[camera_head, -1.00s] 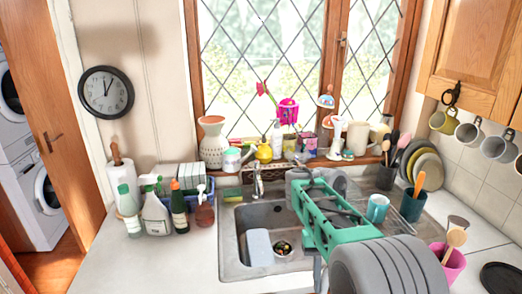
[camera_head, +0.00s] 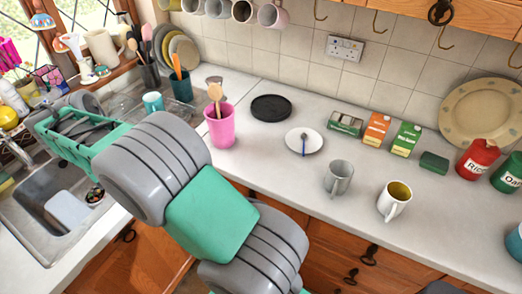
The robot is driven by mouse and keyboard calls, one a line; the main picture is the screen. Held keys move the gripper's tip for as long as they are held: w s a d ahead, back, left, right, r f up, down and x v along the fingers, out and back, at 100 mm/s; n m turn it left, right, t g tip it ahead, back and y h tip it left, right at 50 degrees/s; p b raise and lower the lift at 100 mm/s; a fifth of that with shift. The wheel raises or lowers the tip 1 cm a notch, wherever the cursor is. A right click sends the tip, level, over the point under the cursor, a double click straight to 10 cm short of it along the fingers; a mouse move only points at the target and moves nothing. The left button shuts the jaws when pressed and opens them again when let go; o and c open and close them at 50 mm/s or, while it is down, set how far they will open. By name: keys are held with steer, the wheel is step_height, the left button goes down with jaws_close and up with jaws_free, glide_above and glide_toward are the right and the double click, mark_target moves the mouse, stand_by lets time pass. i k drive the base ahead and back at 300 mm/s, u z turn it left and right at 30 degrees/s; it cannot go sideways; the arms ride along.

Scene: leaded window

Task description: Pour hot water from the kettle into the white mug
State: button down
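The white mug (camera_head: 394,201) stands upright on the worktop at the right, with a yellowish inside and its handle toward the lower left. A grey mug (camera_head: 338,177) stands to its left. I see no kettle in this view. A flat black round disc (camera_head: 271,107) lies on the worktop farther back, beside the pink pot. My green and grey arm reaches from the bottom middle to the upper left, over the sink and far from the white mug. The fingers of my gripper do not show.
A pink pot (camera_head: 220,127) of wooden utensils and a white plate (camera_head: 304,141) stand on the worktop. Cartons, a red canister (camera_head: 478,159) and a green one line the back right. Mugs hang below the cupboard. The sink (camera_head: 28,210) is at left. The front worktop is mostly clear.

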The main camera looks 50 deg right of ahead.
mark_target(396, 195)
steer(key=k, duration=1.6)
steer(key=u, duration=1.4)
steer(key=i, duration=1.55)
steer(key=z, duration=3.7)
